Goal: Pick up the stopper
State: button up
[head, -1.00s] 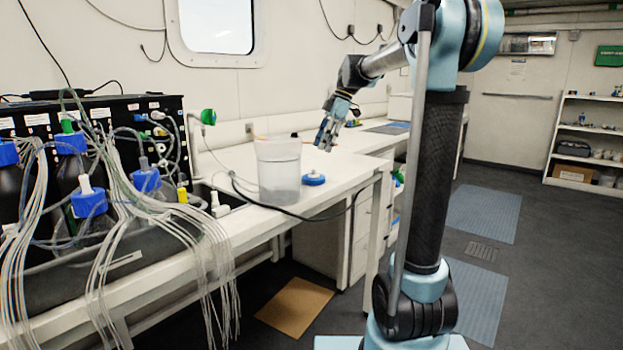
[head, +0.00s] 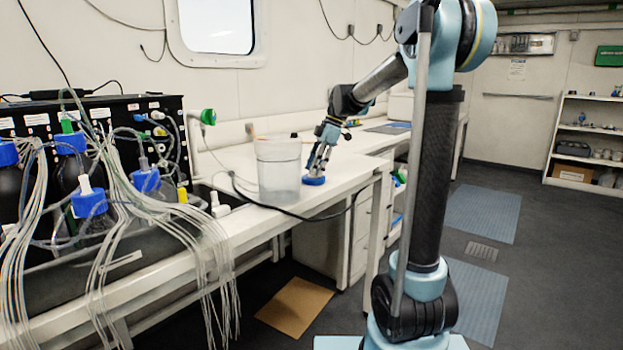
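The stopper (head: 313,181) is a small round blue piece lying on the white bench, just right of a clear container. My gripper (head: 316,171) points down right over the stopper, with its fingertips at the stopper's top. The fingers hide part of the stopper's upper side. The fingers look a little apart, but at this size I cannot tell whether they grip it.
The translucent container (head: 278,170) stands upright close to the left of my gripper. A black cable (head: 290,214) runs along the bench's front edge. Bottles with blue caps (head: 89,199) and many tubes fill the left. The white bench (head: 350,168) is clear to the right.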

jog(key=c, duration=0.8)
jog(key=shift+r, duration=0.1)
jog(key=shift+c, duration=0.2)
